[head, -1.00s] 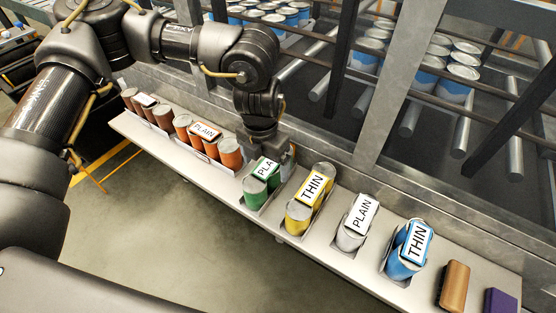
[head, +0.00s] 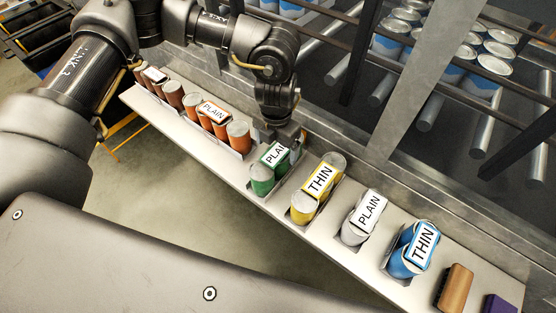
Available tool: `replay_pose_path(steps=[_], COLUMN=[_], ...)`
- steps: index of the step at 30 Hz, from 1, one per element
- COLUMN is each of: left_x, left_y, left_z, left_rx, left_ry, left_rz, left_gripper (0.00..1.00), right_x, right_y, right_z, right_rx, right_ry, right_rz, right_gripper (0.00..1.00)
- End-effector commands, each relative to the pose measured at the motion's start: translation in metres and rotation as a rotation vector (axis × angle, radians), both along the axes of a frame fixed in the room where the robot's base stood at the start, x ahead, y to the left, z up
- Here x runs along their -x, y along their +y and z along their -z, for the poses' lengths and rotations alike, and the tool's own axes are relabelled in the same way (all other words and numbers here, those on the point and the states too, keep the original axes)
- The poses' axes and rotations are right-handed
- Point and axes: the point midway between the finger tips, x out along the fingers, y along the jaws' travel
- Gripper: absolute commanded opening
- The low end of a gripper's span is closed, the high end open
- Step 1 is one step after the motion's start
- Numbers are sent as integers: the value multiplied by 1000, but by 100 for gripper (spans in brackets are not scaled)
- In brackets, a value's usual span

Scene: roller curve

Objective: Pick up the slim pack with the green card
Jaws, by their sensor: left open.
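The pack with the green card (head: 277,155) is a short row of green cans under a white label reading "PLAI", its last part hidden. It stands in a holder on the long pale shelf (head: 216,152), left of the yellow pack. My left gripper (head: 287,141) points down at the far end of the green pack. The wrist and the cans hide most of its fingers, so I cannot see whether they touch the pack. It is open. My right gripper is out of view.
On the shelf, orange (head: 238,137) and brown (head: 172,93) packs stand to the left. Yellow (head: 303,208), grey (head: 353,233) and blue (head: 402,263) packs stand to the right, then a brown block (head: 454,287) and a purple block (head: 500,304). A metal frame (head: 395,140) rises behind.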

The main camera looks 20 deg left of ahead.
Motion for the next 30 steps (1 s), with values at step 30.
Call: replay_pose_path(steps=[30], left_x=[1], left_y=[-3], left_z=[52], left_rx=[0], left_ry=[0], left_rz=[-3], left_gripper=[51], right_x=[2], right_y=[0], right_z=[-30], right_rx=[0], right_ry=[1], right_rz=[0], right_gripper=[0])
